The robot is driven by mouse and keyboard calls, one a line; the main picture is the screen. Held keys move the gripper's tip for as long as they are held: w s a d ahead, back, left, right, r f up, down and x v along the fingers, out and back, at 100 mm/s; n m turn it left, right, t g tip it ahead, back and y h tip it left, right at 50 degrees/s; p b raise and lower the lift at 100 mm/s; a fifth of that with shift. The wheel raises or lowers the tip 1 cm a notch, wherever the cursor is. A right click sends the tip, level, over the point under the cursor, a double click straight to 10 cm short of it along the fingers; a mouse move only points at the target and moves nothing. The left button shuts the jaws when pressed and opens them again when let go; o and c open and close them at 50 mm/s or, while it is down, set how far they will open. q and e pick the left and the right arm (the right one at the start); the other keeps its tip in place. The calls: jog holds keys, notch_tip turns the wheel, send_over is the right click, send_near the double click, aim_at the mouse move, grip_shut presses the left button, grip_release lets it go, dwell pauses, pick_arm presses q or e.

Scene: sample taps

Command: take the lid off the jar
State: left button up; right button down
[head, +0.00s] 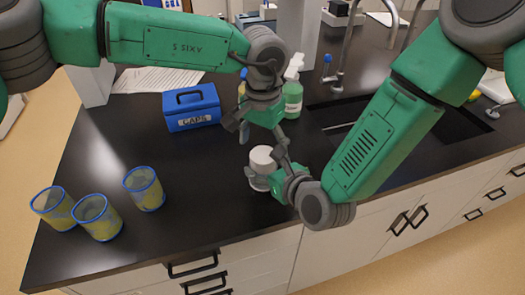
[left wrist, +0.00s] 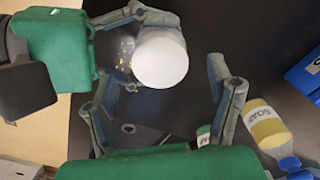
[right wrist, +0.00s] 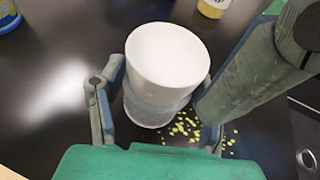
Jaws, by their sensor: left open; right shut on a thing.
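The jar has a clear body (right wrist: 155,105) and a wide white lid (right wrist: 168,55) sitting on its top. It stands near the counter's front edge in the head view, where the lid (head: 263,156) shows under my left gripper. My right gripper (head: 262,180) is shut on the jar body, with a finger on each side in the right wrist view. My left gripper (head: 260,135) is open above the jar. In the left wrist view its fingers stand apart, with the lid (left wrist: 160,57) between and beyond their tips; I see no contact. Yellow flecks (right wrist: 183,127) show beside the jar.
A blue box marked CAPS (head: 192,107) and a soap bottle (head: 292,100) stand behind the jar. Three blue-rimmed yellow cups (head: 97,217) stand at the left. A sink (head: 400,125) with a tap (head: 345,50) lies at the right.

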pick_arm(q)
jog(key=shift+r, duration=0.85)
jog(key=shift+c, duration=0.2)
jog(key=w+d+r+m+t+h, duration=0.2)
jog(key=w+d+r+t, duration=0.15)
jog(key=w, duration=0.25)
jog(key=w+d+r+m+t+h, duration=0.2)
jog(key=w+d+r+t, duration=0.1)
jog(key=w+d+t, duration=0.3)
jog(key=s+d+r+m+g+h, duration=0.1)
jog(key=d+r+m+g+h, duration=0.1)
jog(key=d+r+m+h, duration=0.5)
jog(key=s+a+f+m+g+y, duration=0.3)
jog(key=s+f+m+g, duration=0.4)
jog(key=s+m, duration=0.35)
jog(key=a+f+m+y, duration=0.1)
jog(key=a+y, duration=0.1)
jog(key=a, duration=0.2)
jog(key=a+f+m+y, duration=0.1)
jog(key=a+m+y, duration=0.1)
jog(key=a, duration=0.3)
jog(key=a+f+m+y, duration=0.1)
jog(key=a+y, duration=0.3)
jog(key=shift+s+a+g, duration=0.15)
jog(key=shift+s+g, duration=0.05)
jog(key=shift+g, duration=0.05)
jog(key=shift+a+f, duration=0.1)
jog(key=shift+f, duration=0.25)
notch_tip(320, 180, down, 7)
jog(key=shift+f, duration=0.15)
